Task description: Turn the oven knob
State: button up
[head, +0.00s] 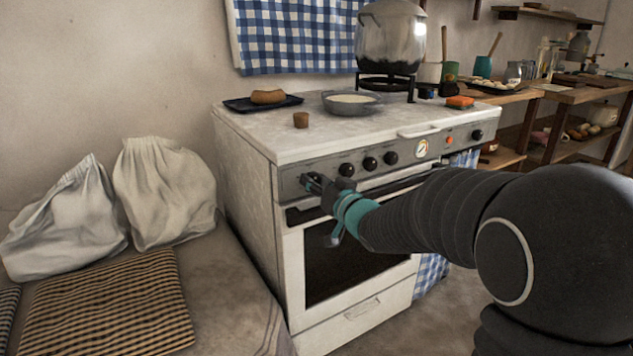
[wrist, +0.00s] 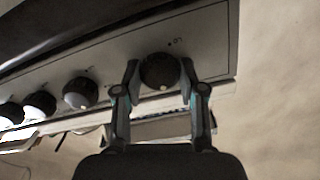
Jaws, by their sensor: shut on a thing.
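The white oven (head: 240,175) has a grey front panel (head: 437,146) with a row of black knobs. My gripper (head: 314,182) is at the left end of this panel in the head view, and it mostly hides the end knob there. In the wrist view that dark round oven knob (wrist: 160,71) sits between the two fingertips of my gripper (wrist: 161,86), one finger on each side. The gripper is shut on it. A small pale mark shows on the knob's lower edge in the wrist view. The neighbouring knob (wrist: 80,93) is apart from the fingers.
The oven door (head: 350,262) is closed below the panel. On the stovetop stand a large pot (head: 391,38), a shallow bowl (head: 351,103), a dark tray (head: 238,104) and a cork (head: 301,120). White sacks (head: 165,190) rest on a bench to the left.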

jog(key=o, duration=1.1)
jog(key=shift+o, duration=0.2)
jog(key=v, duration=1.2)
